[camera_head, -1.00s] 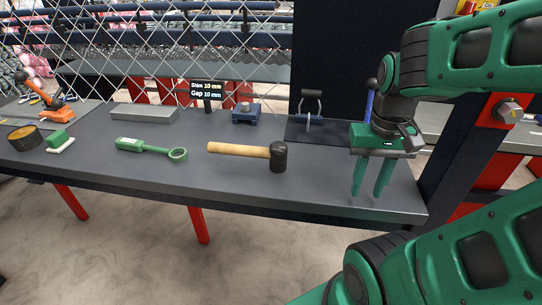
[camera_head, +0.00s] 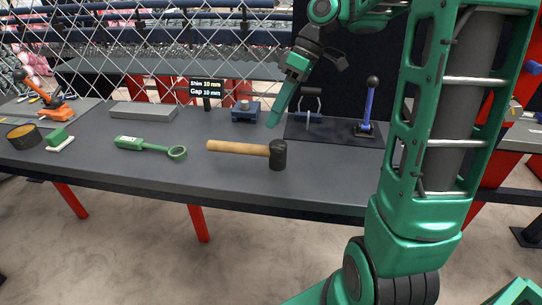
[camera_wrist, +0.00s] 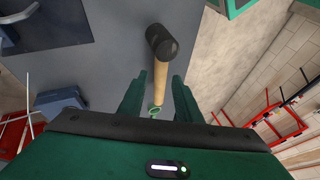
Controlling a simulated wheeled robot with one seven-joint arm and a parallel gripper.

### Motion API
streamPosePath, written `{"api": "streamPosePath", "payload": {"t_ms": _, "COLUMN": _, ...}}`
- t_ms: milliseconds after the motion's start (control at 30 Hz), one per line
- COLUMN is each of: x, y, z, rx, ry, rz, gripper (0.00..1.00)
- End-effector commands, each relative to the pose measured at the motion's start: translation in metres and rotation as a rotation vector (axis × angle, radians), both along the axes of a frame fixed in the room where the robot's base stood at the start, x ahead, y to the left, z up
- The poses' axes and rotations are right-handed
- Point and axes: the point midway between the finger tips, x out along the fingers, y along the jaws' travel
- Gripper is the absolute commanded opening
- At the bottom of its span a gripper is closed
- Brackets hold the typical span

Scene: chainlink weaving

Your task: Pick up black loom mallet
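The black loom mallet lies flat on the grey bench, with its light wooden handle (camera_head: 238,148) pointing left and its black head (camera_head: 278,155) at the right. My gripper (camera_head: 272,122) is above and behind the mallet head in the head view, angled down to the left, apart from it. In the wrist view my gripper (camera_wrist: 160,76) is open and empty. The mallet (camera_wrist: 162,43) shows there beyond the fingertips, with its handle running back between the fingers, which partly frame it.
A green ring-ended tool (camera_head: 150,147) lies left of the mallet. A blue block (camera_head: 246,111), a gap sign (camera_head: 207,88) and a grey bar (camera_head: 145,111) stand behind. A dark mat (camera_head: 340,132) bears a blue-handled lever (camera_head: 368,108).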

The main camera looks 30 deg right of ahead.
Motion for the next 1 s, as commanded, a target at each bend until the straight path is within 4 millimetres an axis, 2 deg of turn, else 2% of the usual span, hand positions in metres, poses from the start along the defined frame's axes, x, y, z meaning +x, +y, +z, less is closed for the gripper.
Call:
{"api": "streamPosePath", "payload": {"t_ms": 167, "x": 0.004, "y": 0.008, "z": -0.003, "rx": 0.031, "ry": -0.017, "rz": 0.071, "gripper": 0.31}}
{"api": "streamPosePath", "payload": {"t_ms": 400, "x": 0.002, "y": 0.028, "z": -0.032, "rx": 0.032, "ry": -0.018, "rz": 0.077, "gripper": 0.31}}
{"api": "streamPosePath", "payload": {"t_ms": 667, "x": 0.001, "y": 0.037, "z": -0.048, "rx": 0.029, "ry": -0.019, "rz": 0.075, "gripper": 0.31}}
{"api": "streamPosePath", "payload": {"t_ms": 1000, "x": 0.002, "y": 0.060, "z": -0.084, "rx": 0.030, "ry": -0.018, "rz": 0.075, "gripper": 0.31}}
